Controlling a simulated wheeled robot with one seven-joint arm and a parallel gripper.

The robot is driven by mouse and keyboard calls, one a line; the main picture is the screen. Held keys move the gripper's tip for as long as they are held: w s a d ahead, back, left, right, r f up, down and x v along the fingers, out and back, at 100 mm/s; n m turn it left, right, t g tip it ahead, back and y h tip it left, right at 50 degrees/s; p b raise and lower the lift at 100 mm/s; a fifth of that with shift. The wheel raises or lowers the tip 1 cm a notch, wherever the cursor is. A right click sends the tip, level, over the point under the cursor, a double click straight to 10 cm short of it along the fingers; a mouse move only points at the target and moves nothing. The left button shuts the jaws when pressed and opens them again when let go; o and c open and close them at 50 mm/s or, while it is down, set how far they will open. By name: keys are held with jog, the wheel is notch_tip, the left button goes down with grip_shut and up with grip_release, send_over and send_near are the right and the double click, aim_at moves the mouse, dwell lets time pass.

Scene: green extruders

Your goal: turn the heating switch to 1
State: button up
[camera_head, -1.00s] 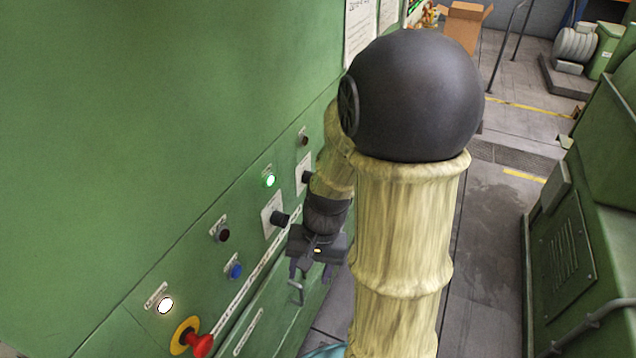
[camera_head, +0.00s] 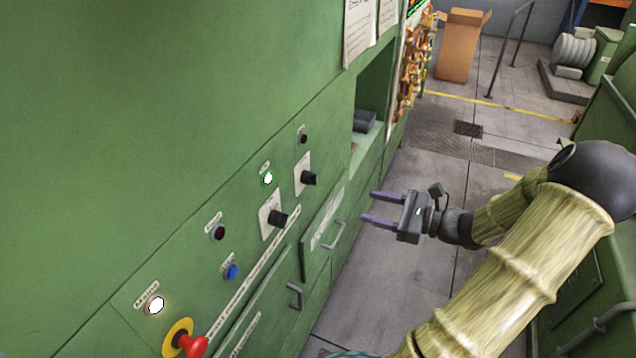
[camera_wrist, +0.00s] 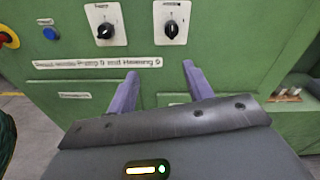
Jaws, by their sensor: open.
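Two black rotary switches on white plates sit on the green panel. The nearer one (camera_head: 278,218) is the left switch in the wrist view (camera_wrist: 104,31), with its handle looking tilted. The farther one (camera_head: 308,178) is the right switch in the wrist view (camera_wrist: 171,29), with its handle looking about upright. Their own labels are too small to read, so I cannot tell which is heating. My gripper (camera_head: 369,207) is open and empty, its fingers toward the panel and apart from both switches. In the wrist view its fingertips (camera_wrist: 160,72) show below the switches.
A label strip (camera_wrist: 98,63) mentioning a pump and heating runs below the switches. Drawer handles (camera_head: 296,297) stick out below. The floor beside the panel is clear.

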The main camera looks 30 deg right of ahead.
aim_at(316, 180)
jog(key=shift+s+d+r+m+t, duration=0.1)
jog(key=shift+d+r+m+t, duration=0.2)
jog(key=shift+d, duration=0.2)
jog(key=shift+s+d+r+m+t, duration=0.1)
jog(key=shift+d+m+t, duration=0.1)
jog(key=shift+d+t, duration=0.25)
jog(key=shift+w, duration=0.1)
jog(key=p+x, duration=0.1)
jog(key=x, duration=0.4)
jog(key=p+x, duration=0.1)
jog(key=x, duration=0.5)
jog(key=p+x, duration=0.1)
jog(key=x, duration=0.5)
jog(key=shift+w+f, duration=0.15)
jog(key=shift+f, duration=0.2)
jog(key=c, duration=1)
jog(key=shift+o, duration=0.2)
